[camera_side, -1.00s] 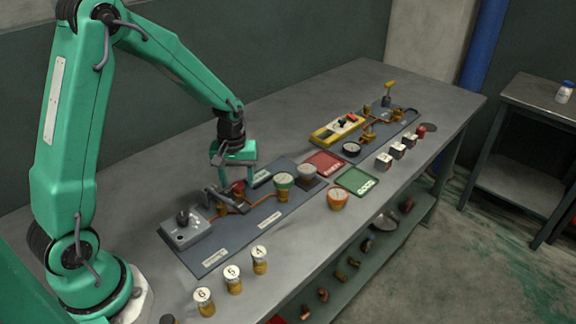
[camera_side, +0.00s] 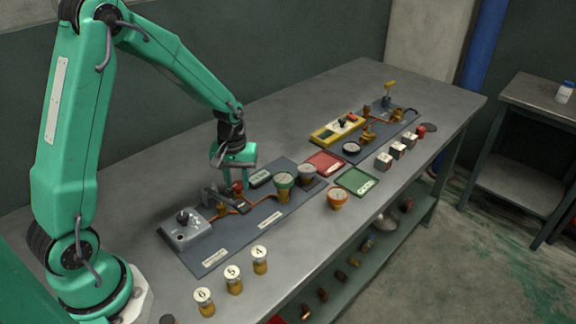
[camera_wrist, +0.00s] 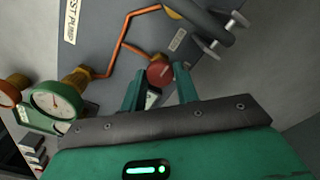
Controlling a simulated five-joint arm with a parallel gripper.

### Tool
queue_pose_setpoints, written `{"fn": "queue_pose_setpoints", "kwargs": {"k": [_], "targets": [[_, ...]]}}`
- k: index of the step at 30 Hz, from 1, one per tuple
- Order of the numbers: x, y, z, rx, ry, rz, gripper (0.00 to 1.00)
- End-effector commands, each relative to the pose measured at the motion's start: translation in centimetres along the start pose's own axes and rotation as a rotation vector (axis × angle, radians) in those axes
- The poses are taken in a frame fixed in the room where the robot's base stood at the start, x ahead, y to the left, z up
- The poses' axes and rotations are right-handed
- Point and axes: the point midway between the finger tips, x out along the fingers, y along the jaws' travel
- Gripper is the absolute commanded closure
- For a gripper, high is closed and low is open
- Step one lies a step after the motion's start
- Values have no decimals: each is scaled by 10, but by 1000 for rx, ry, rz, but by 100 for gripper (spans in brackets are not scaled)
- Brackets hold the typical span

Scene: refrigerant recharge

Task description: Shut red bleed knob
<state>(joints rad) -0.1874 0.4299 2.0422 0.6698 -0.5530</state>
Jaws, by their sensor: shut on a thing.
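The red bleed knob (camera_side: 237,187) stands on the near grey-blue panel (camera_side: 212,256), by the copper piping. In the wrist view the round red knob (camera_wrist: 160,71) lies between the tips of my two green fingers. My gripper (camera_side: 236,176) points down over the panel and is shut on the knob (camera_wrist: 161,84). The fingers hide part of the knob's lower side. The small size in the side view hides how far the knob is turned.
A grey lever valve (camera_side: 214,197) is close left of the knob. A green-rimmed gauge (camera_side: 284,182) and a grey gauge (camera_side: 306,171) stand to the right. A grey box (camera_side: 187,231) is at the panel's left end. Numbered cans (camera_side: 260,260) stand in front.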

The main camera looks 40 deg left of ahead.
Motion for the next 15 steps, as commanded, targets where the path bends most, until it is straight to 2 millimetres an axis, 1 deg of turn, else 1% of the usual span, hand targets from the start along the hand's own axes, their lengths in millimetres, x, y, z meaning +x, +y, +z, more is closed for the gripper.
{"fn": "queue_pose_setpoints", "kwargs": {"k": [8, 15], "targets": [[0, 0, 0, 145, 1, 0, 92], [-1, 0, 0, 349, 1, 0, 92]]}}
